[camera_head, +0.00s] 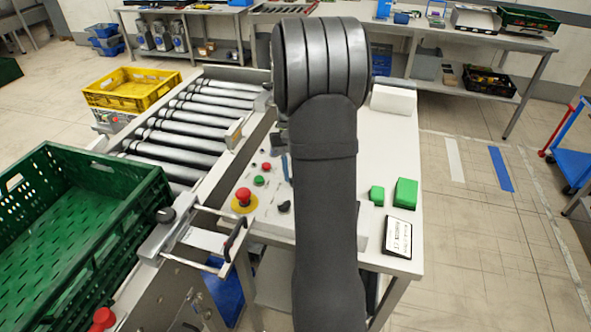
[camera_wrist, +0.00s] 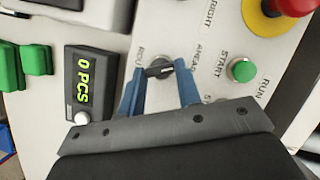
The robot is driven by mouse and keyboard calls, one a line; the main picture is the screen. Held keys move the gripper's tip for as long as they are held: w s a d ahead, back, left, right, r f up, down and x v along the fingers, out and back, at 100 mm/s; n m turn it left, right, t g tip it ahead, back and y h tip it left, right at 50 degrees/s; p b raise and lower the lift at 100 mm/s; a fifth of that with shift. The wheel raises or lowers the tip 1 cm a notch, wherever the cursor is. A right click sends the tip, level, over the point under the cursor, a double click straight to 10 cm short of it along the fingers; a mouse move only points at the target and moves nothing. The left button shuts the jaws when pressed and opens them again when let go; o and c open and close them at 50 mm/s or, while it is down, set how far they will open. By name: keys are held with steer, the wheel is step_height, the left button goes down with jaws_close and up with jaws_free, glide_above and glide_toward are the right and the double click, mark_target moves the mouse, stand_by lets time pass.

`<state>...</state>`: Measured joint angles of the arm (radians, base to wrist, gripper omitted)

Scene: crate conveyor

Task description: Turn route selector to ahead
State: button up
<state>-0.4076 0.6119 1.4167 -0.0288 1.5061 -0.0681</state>
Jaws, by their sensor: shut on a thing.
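The route selector is a small black knob (camera_wrist: 159,69) on the pale control panel, seen in the wrist view between the blue fingertips of my gripper (camera_wrist: 160,72). My gripper is shut on it. The knob's bar lies roughly across the gap between the fingers. The lettering AHEAD is printed just right of the knob, RIGHT is higher up, and a partly hidden word starting ROU is at its left. Which mark the knob points at is unclear. In the head view my arm hides most of the gripper and the selector; a bit of blue finger (camera_head: 285,166) shows.
A red emergency stop (camera_wrist: 294,5) and green START button (camera_wrist: 242,70) sit right of the selector. A counter display (camera_wrist: 88,86) reads 0 PCS. Green blocks (camera_head: 405,192) lie on the table's right. A roller conveyor (camera_head: 190,125), green crate (camera_head: 112,165) and yellow crate (camera_head: 128,86) stand left.

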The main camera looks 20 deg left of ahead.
steer(key=shift+a+n+t+h, duration=0.15)
steer(key=shift+n+t+h, duration=0.25)
steer(key=shift+n, duration=1.1)
steer(key=o, duration=1)
steer(key=v, duration=1.7)
steer(key=shift+a+r, duration=0.2)
steer(key=shift+f, duration=0.1)
steer(key=x, duration=1.7)
steer(key=shift+d+f, duration=0.1)
steer(key=shift+d, duration=0.1)
